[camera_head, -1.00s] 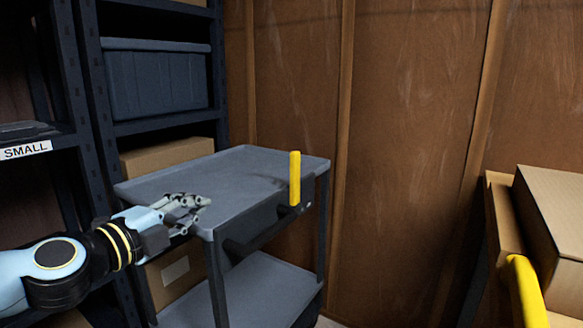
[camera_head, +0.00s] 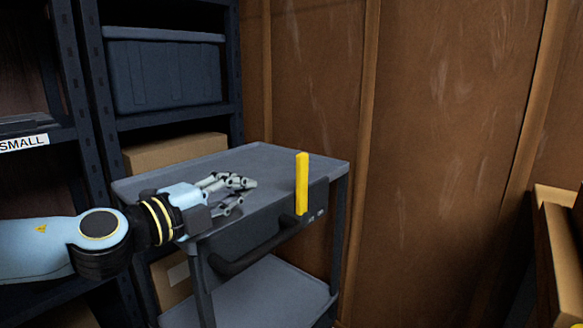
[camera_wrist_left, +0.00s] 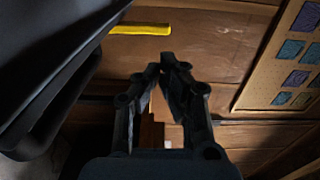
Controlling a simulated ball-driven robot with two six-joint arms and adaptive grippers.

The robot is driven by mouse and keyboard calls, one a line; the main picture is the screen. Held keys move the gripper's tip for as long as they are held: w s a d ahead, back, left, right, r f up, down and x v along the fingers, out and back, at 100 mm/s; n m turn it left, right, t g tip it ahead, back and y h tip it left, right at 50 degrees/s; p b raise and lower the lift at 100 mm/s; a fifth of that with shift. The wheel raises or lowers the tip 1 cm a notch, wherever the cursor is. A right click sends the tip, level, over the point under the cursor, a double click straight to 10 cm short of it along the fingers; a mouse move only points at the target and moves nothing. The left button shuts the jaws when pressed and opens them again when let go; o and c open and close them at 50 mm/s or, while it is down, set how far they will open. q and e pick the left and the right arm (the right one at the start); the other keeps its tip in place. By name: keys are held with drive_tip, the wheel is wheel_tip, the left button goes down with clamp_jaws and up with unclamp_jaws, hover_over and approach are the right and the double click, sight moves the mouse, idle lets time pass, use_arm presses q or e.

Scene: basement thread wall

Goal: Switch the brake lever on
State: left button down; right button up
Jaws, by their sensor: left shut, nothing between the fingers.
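The brake lever is a yellow upright bar (camera_head: 302,184) at the near right corner of the grey cart (camera_head: 262,158) in the head view. It rises from a dark bracket on the cart's side. In the left wrist view the yellow lever (camera_wrist_left: 140,29) lies across the upper part, beyond the fingertips and to their left. My left gripper (camera_head: 250,184) is shut and empty, left of the lever and apart from it. It also shows in the left wrist view (camera_wrist_left: 167,62), with its fingertips together. My right gripper is not in view.
A dark push handle (camera_head: 240,262) runs along the cart's near side. Shelving with a blue-grey bin (camera_head: 167,75) and a cardboard box (camera_head: 175,152) stands behind the cart at left. A wooden wall (camera_head: 440,130) is behind; boxes (camera_head: 560,240) stand at right.

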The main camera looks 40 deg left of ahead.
use_arm(q)
approach(298, 164)
drive_tip(key=w+p, duration=0.2)
drive_tip(key=p, duration=0.1)
drive_tip(key=w+p, duration=0.2)
drive_tip(key=p, duration=0.2)
drive_tip(key=w+p, duration=0.2)
drive_tip(key=p, duration=0.1)
drive_tip(key=shift+w+d+r, duration=0.15)
drive_tip(key=shift+d+r, duration=0.1)
drive_tip(key=shift+w+f+p, duration=0.25)
drive_tip(key=shift+w+p, duration=0.1)
drive_tip(key=shift+w, duration=0.15)
